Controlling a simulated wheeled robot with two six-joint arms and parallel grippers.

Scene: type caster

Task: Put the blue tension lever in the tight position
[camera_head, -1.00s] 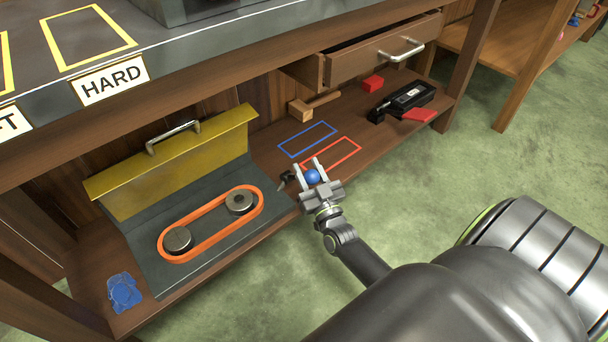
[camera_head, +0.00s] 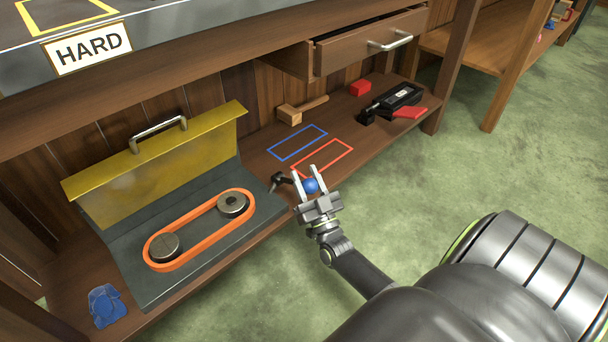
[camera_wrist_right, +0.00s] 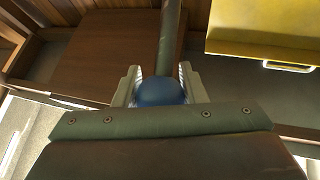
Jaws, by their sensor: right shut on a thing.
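The blue ball knob of the tension lever (camera_head: 311,186) sits between the fingers of my right gripper (camera_head: 310,180), at the right end of the belt machine. The right wrist view also shows the blue knob (camera_wrist_right: 160,92) between the two fingers, with a dark lever rod (camera_wrist_right: 169,40) running away from it. My right gripper is shut on the knob. The grey machine base (camera_head: 150,285) carries an orange belt (camera_head: 200,240) around two metal pulleys. A black pivot piece (camera_head: 281,180) shows beside the gripper. My left gripper is not in view.
A raised yellow cover (camera_head: 165,170) with a handle stands behind the belt. Blue and red outlines mark the shelf (camera_head: 262,150). An open drawer (camera_head: 370,45) overhangs the shelf. A blue item (camera_head: 105,306) lies at front left.

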